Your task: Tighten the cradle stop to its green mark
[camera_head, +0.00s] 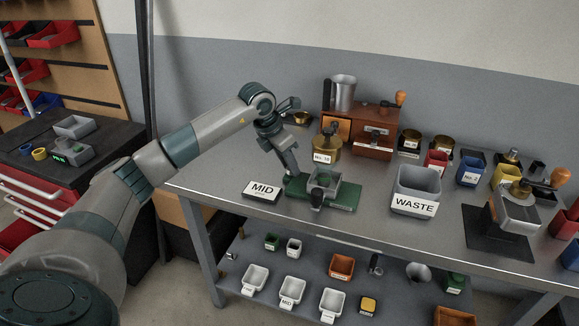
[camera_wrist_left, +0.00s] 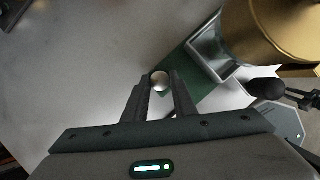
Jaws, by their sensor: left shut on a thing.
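The cradle is a green base (camera_head: 345,196) with a grey open tray on it, standing on the metal bench. My left gripper (camera_head: 292,173) reaches down at the left end of this base. In the left wrist view its two fingers (camera_wrist_left: 162,90) are shut on a small round silver knob (camera_wrist_left: 160,80) beside the green base (camera_wrist_left: 193,82); I take it for the cradle stop. In the head view the gripper hides the knob. I cannot make out a green mark. My right gripper is not in view.
A grey WASTE bin (camera_head: 417,184) is to the right, with bare bench between.

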